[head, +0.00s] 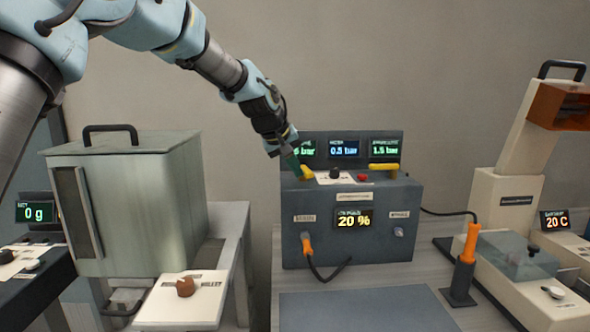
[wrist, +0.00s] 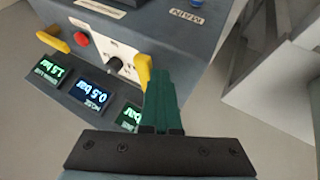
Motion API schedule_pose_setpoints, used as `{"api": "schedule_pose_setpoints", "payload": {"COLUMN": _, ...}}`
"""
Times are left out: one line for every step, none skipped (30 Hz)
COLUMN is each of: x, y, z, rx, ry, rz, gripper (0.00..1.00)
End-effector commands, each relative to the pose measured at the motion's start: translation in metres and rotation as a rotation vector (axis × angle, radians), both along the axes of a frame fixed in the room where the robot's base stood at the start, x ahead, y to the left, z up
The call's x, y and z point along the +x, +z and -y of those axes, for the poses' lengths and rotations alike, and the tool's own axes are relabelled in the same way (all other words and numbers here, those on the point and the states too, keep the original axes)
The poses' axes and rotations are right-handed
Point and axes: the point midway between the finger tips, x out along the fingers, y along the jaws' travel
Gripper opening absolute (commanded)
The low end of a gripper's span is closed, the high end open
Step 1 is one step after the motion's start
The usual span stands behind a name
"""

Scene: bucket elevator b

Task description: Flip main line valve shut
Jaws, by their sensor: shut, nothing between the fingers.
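The control box (head: 351,228) stands on the bench with a yellow lever at each end of its top. The left lever (head: 307,173), by the partly hidden "...INE" display (head: 303,149), appears to be the main line valve. It points roughly front to back, and it also shows in the wrist view (wrist: 143,72). My gripper (head: 293,166) is shut and empty, its green fingers (wrist: 161,78) right beside this lever. I cannot tell whether they touch it. The other yellow lever (head: 384,167) lies crosswise at the right end.
A black knob (head: 334,173) and a red button (head: 362,178) sit between the levers. A grey hopper (head: 140,205) stands left, an orange-handled tool (head: 469,247) right.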

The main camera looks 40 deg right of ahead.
Motion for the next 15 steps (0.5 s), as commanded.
{"api": "schedule_pose_setpoints", "payload": {"x": -0.002, "y": 0.000, "z": 0.001, "rx": -0.001, "ry": 0.009, "rz": 0.001, "gripper": 0.00}}
{"api": "schedule_pose_setpoints", "payload": {"x": -0.003, "y": 0.000, "z": 0.002, "rx": 0.000, "ry": 0.018, "rz": 0.001, "gripper": 0.00}}
{"api": "schedule_pose_setpoints", "payload": {"x": -0.005, "y": 0.001, "z": 0.003, "rx": -0.002, "ry": 0.032, "rz": 0.002, "gripper": 0.00}}
{"api": "schedule_pose_setpoints", "payload": {"x": -0.005, "y": 0.001, "z": 0.003, "rx": -0.001, "ry": 0.045, "rz": 0.002, "gripper": 0.00}}
{"api": "schedule_pose_setpoints", "payload": {"x": -0.007, "y": 0.001, "z": 0.004, "rx": -0.002, "ry": 0.058, "rz": 0.002, "gripper": 0.00}}
{"api": "schedule_pose_setpoints", "payload": {"x": -0.008, "y": 0.000, "z": 0.005, "rx": 0.000, "ry": 0.077, "rz": 0.003, "gripper": 0.00}}
{"api": "schedule_pose_setpoints", "payload": {"x": -0.009, "y": 0.000, "z": 0.006, "rx": 0.000, "ry": 0.096, "rz": 0.002, "gripper": 0.00}}
{"api": "schedule_pose_setpoints", "payload": {"x": -0.011, "y": 0.000, "z": 0.007, "rx": 0.000, "ry": 0.114, "rz": 0.002, "gripper": 0.00}}
{"api": "schedule_pose_setpoints", "payload": {"x": -0.013, "y": 0.000, "z": 0.008, "rx": 0.000, "ry": 0.142, "rz": 0.002, "gripper": 0.00}}
{"api": "schedule_pose_setpoints", "payload": {"x": -0.015, "y": 0.000, "z": 0.010, "rx": 0.000, "ry": 0.164, "rz": 0.003, "gripper": 0.00}}
{"api": "schedule_pose_setpoints", "payload": {"x": -0.017, "y": 0.000, "z": 0.011, "rx": 0.000, "ry": 0.188, "rz": 0.003, "gripper": 0.00}}
{"api": "schedule_pose_setpoints", "payload": {"x": -0.018, "y": 0.000, "z": 0.013, "rx": -0.001, "ry": 0.223, "rz": 0.004, "gripper": 0.00}}
{"api": "schedule_pose_setpoints", "payload": {"x": -0.019, "y": 0.000, "z": 0.014, "rx": -0.001, "ry": 0.248, "rz": 0.004, "gripper": 0.00}}
{"api": "schedule_pose_setpoints", "payload": {"x": -0.021, "y": 0.000, "z": 0.015, "rx": -0.001, "ry": 0.275, "rz": 0.004, "gripper": 0.00}}
{"api": "schedule_pose_setpoints", "payload": {"x": -0.022, "y": -0.001, "z": 0.017, "rx": 0.000, "ry": 0.309, "rz": 0.006, "gripper": 0.00}}
